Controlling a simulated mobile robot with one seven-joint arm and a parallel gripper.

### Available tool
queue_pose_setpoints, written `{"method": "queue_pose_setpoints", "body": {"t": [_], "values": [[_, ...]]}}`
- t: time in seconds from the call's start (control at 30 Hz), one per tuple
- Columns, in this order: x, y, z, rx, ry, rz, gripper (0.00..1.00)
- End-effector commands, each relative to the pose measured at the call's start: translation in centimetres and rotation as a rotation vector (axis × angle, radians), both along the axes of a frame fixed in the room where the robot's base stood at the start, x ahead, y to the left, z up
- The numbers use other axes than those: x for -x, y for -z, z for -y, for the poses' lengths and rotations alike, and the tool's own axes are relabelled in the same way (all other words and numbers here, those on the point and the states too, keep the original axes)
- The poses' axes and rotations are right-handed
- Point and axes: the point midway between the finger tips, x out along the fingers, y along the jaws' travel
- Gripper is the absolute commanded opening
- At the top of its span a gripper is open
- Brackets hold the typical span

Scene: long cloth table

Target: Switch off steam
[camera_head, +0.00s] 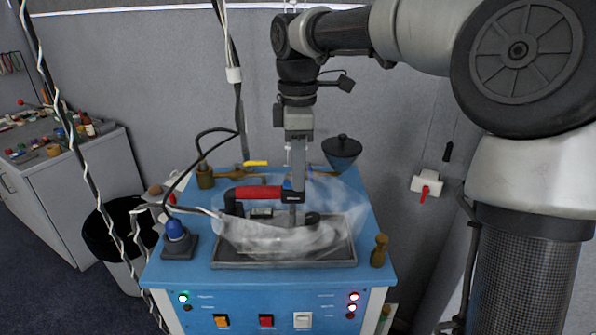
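A blue-topped cabinet (183,275) stands in the middle, with a dark metal tray (285,264) on its top. The front panel has an orange switch (221,321), a red switch (266,321) and a white switch (303,320). My gripper (297,190) points down at the tool's right end, above the tray. Its fingertips are unclear in the steam.
A blue-knobbed device (176,238) with a cable stands left of the tray. A small brass-coloured post (379,250) stands right of it, and a dark funnel-like cup (341,150) behind. A wall box with a red lever (426,186) is at right. Striped cables hang at left.

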Motion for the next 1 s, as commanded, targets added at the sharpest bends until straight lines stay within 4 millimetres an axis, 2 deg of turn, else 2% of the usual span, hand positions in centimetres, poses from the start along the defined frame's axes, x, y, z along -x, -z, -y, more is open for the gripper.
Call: {"method": "queue_pose_setpoints", "body": {"t": [0.07, 0.27, 0.63, 1.0], "values": [[0.01, -0.01, 0.0, 0.0, 0.0, -0.001, 0.0], [0.05, -0.34, -0.25, 0.026, -0.003, -0.006, 0.0], [0.04, -0.35, -0.96, 0.24, -0.004, -0.02, 0.0], [-0.02, -0.12, -0.91, 0.261, 0.0, -0.018, 0.0]]}}
